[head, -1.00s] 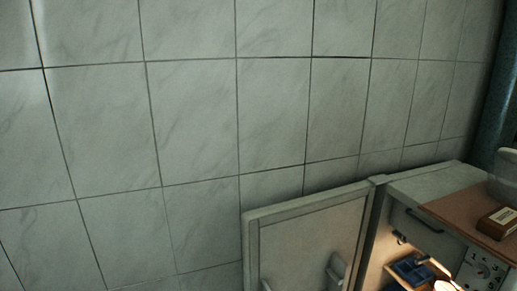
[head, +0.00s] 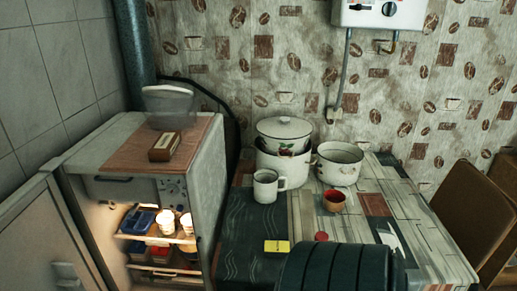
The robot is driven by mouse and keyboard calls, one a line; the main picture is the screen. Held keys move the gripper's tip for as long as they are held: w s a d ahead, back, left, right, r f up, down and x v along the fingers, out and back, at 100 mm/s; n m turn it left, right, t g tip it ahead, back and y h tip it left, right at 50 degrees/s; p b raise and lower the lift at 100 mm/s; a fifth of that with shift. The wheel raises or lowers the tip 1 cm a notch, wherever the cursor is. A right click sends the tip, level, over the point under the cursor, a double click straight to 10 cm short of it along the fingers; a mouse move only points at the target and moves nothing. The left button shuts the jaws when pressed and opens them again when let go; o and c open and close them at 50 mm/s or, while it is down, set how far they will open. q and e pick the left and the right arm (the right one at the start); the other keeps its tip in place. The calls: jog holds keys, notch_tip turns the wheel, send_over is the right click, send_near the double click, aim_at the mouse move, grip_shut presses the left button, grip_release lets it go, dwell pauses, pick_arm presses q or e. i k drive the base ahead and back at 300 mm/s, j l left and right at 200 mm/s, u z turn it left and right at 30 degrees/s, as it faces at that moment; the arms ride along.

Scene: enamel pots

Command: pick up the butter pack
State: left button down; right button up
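No pack is clearly marked as butter. A small yellow pack with a dark mark (head: 277,246) lies flat near the front of the table and may be the butter pack. The open, lit fridge (head: 206,170) at the left holds a blue container (head: 139,221), white cups (head: 167,222) and several packs on a lower shelf, too small to identify. Neither of my grippers is in view.
The table (head: 245,225) bears a white mug (head: 266,186), stacked pots (head: 283,160), another pot (head: 339,163) and a red-brown cup (head: 334,200). A dark ribbed object (head: 343,268) blocks the table's front. The fridge door (head: 45,245) stands open at left. A brown box (head: 164,147) tops the fridge.

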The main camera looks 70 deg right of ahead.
aim_at(274, 249)
jog(key=z, duration=2.25)
